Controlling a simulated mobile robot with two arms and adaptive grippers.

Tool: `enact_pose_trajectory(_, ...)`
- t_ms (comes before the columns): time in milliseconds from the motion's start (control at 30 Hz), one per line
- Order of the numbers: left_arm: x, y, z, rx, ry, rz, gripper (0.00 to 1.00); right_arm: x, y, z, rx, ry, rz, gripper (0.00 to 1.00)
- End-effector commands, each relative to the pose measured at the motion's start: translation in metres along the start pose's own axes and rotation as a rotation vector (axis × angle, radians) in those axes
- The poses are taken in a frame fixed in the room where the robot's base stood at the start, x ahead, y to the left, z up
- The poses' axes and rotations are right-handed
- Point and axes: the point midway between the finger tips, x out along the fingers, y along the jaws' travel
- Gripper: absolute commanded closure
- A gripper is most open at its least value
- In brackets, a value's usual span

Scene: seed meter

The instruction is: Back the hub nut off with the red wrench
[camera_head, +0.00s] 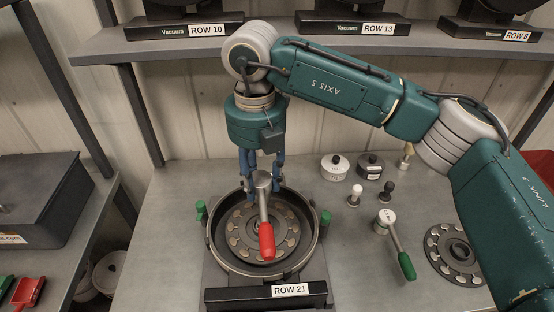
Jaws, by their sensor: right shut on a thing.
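The red wrench (265,232) has a red handle and a grey metal shaft and head. A seed disc (285,252) with a ring of holes lies inside the meter housing. My left gripper is not in view.
A green-handled wrench (404,262) and a loose seed disc (437,240) lie to the right. Two lidded pots (335,167) and small knobs (355,195) stand behind them. A shelf (270,43) with more meters runs along the back. A dark case (40,195) is at left.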

Motion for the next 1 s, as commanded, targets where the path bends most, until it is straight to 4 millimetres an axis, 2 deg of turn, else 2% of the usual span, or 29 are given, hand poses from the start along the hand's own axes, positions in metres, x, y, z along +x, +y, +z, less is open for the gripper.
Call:
enact_pose_trajectory(100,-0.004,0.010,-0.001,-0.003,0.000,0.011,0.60,0.001,0.004,-0.003,-0.014,0.000,0.002,1.00)
enact_pose_trajectory(400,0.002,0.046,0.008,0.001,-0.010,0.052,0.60,0.015,0.005,-0.003,-0.017,0.000,0.002,1.00)
enact_pose_trajectory(567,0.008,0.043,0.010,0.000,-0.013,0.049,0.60,0.029,0.005,-0.004,-0.017,0.001,0.002,1.00)
enact_pose_trajectory(800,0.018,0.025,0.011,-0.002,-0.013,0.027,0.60,0.051,0.005,-0.003,-0.016,0.000,0.003,1.00)
enact_pose_trajectory(1000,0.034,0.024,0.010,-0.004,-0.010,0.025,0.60,0.068,0.005,-0.003,-0.016,-0.001,0.002,1.00)
